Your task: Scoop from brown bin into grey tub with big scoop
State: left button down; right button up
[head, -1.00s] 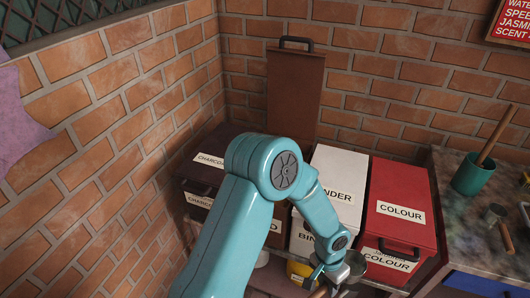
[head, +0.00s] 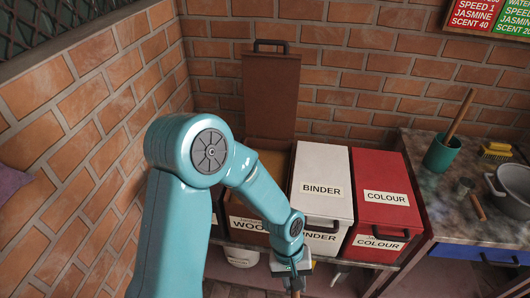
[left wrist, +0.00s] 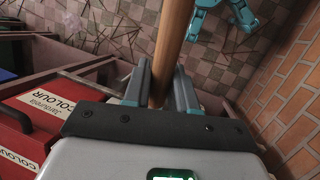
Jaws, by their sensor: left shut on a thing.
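The brown bin (head: 247,225), labelled WOOD, stands open in the head view with its tall lid (head: 270,95) raised against the brick wall. Brown material (head: 272,165) shows inside, partly hidden by my left arm. My left gripper (head: 294,272) is in front of and below the bins' front edge, outside the brown bin. It is shut on a wooden handle (left wrist: 174,45), which the left wrist view shows between the fingers. The scoop's bowl is out of sight, so its size and load cannot be told. My right gripper is not clearly in view.
A closed white BINDER bin (head: 322,185) and a closed red COLOUR bin (head: 386,205) stand right of the brown bin. A pale container (head: 242,257) sits below the shelf. The counter at right holds a green cup (head: 441,154), a brush (head: 495,149) and a pale pan (head: 512,186).

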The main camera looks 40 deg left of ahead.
pick_arm(q)
jog(key=r+p, duration=0.1)
jog(key=r, duration=0.2)
jog(key=r+n+p, duration=0.1)
jog(key=r+p, duration=0.1)
jog(key=r, duration=0.2)
jog(key=d+r+n+h+p, duration=0.1)
jog(key=r+p, duration=0.1)
jog(key=r, duration=0.1)
jog(key=shift+s+r, duration=0.3)
jog(key=shift+s, duration=0.1)
jog(key=shift+w+a+r+n+g+h+p, duration=0.15)
jog(key=shift+r+h+p, duration=0.1)
jog(key=shift+r+p, duration=0.5)
jog(key=shift+w+a+r+n+g+h+p, duration=0.15)
jog(key=shift+r+h+p, duration=0.1)
jog(key=shift+r+p, duration=0.5)
jog(key=shift+w+a, duration=0.25)
jog(key=shift+a, duration=0.2)
